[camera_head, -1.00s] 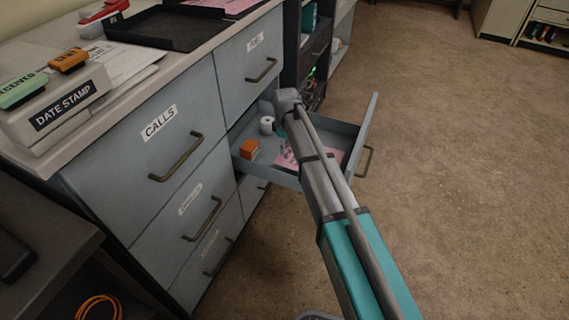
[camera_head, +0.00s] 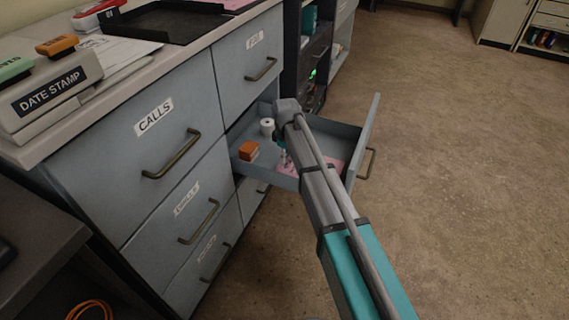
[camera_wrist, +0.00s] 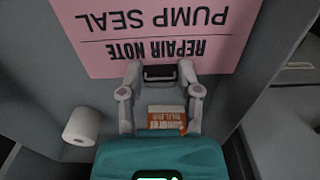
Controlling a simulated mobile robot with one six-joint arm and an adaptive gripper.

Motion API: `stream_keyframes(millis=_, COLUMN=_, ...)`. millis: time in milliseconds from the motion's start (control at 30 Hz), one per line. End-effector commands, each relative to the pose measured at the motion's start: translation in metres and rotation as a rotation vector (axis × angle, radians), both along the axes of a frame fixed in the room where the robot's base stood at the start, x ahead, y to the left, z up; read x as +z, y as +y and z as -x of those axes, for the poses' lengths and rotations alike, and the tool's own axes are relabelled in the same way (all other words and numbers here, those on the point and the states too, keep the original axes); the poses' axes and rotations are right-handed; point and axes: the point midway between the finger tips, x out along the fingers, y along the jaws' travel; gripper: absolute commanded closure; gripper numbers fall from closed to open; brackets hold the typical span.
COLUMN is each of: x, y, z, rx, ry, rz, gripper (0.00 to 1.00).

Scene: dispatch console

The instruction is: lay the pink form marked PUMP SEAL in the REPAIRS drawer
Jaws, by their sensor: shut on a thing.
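The pink form (camera_wrist: 165,32), marked REPAIR NOTE and PUMP SEAL, reads upside down in the wrist view. My gripper (camera_wrist: 160,74) is shut on its near edge. The form spreads out flat beyond the fingertips, over the floor of an open drawer (camera_head: 345,134). In the head view the form (camera_head: 333,167) shows pink inside the drawer outline, partly hidden by my arm. I cannot tell whether it touches the drawer floor. The label on the open drawer's front faces away and is hidden.
A white roll (camera_head: 267,126) and an orange box (camera_head: 249,150) sit in the drawer's left part. The closed CALLS drawer (camera_head: 192,184) is nearer, under the counter with a DATE STAMP box (camera_head: 57,86). Open floor (camera_head: 460,180) lies to the right.

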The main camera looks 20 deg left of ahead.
Motion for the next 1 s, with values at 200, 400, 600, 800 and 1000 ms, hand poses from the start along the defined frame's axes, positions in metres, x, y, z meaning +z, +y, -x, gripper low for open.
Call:
stream_keyframes(millis=200, x=-0.018, y=0.0, z=0.0, rx=0.001, ry=0.0, rz=0.0, gripper=0.97)
stream_keyframes(millis=400, x=-0.032, y=0.001, z=0.0, rx=0.001, ry=0.0, rz=0.0, gripper=0.97)
stream_keyframes(millis=600, x=-0.037, y=0.001, z=0.001, rx=0.001, ry=0.0, rz=0.0, gripper=0.97)
stream_keyframes(millis=800, x=-0.036, y=0.001, z=0.001, rx=0.002, ry=0.0, rz=0.0, gripper=0.97)
stream_keyframes(millis=1000, x=-0.039, y=0.001, z=0.001, rx=0.002, ry=0.0, rz=0.0, gripper=0.97)
